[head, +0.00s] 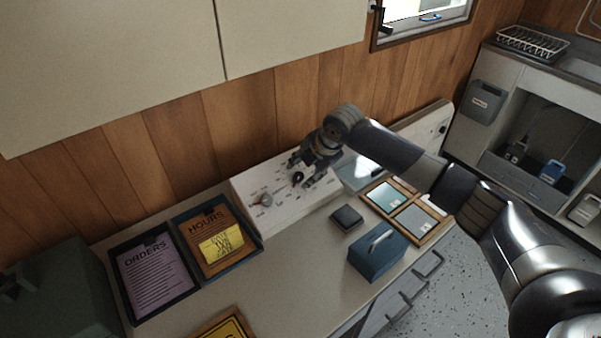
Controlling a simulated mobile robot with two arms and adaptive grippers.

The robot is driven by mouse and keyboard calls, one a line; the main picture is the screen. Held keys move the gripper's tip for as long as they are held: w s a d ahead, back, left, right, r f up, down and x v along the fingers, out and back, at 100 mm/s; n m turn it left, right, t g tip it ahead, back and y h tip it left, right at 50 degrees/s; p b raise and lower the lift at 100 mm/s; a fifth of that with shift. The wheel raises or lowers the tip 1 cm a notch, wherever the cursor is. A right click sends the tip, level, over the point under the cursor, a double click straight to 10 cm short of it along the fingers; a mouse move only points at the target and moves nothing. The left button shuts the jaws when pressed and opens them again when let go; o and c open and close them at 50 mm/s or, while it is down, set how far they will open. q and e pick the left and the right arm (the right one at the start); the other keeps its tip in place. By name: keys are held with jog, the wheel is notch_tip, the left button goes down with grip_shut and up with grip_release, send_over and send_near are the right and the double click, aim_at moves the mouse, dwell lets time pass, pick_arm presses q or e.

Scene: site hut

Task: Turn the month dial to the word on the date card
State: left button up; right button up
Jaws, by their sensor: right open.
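A white sloped panel (285,205) stands on the counter against the wood wall, with two dials and small marks around them. The left dial (265,200) has a grey knob with a reddish part. The right dial has a black knob (298,177). My right gripper (300,173) is open, with its fingers on either side of the black knob; I cannot tell whether they touch it. The dial words are too small to read. A yellow card (222,243) with dark letters, possibly the date card, lies on the HOURS sheet; its word is not clearly legible. My left gripper is not in view.
A dark tray with the ORDERS sheet (152,272) lies left of the HOURS tray (190,213). Cream cupboards (110,60) hang above.

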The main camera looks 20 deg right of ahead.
aim_at(298, 177)
jog(key=shift+w+a+f, duration=0.15)
jog(key=shift+w+f, duration=0.15)
jog(key=shift+f, duration=0.35)
jog(key=shift+w+a+f, duration=0.1)
jog(key=shift+w+f, duration=0.05)
jog(key=shift+f, duration=0.15)
jog(key=shift+w+f, duration=0.2)
jog(key=shift+f, duration=0.15)
grip_shut()
jog(key=shift+a+r+n+p, duration=0.1)
jog(key=shift+n+p, duration=0.35)
jog(key=shift+n, duration=0.75)
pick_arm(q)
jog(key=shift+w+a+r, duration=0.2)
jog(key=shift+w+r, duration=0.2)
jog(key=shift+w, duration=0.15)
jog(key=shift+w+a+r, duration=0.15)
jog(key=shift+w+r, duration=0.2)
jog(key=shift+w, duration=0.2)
pick_arm(e)
jog(key=shift+n, duration=1.6)
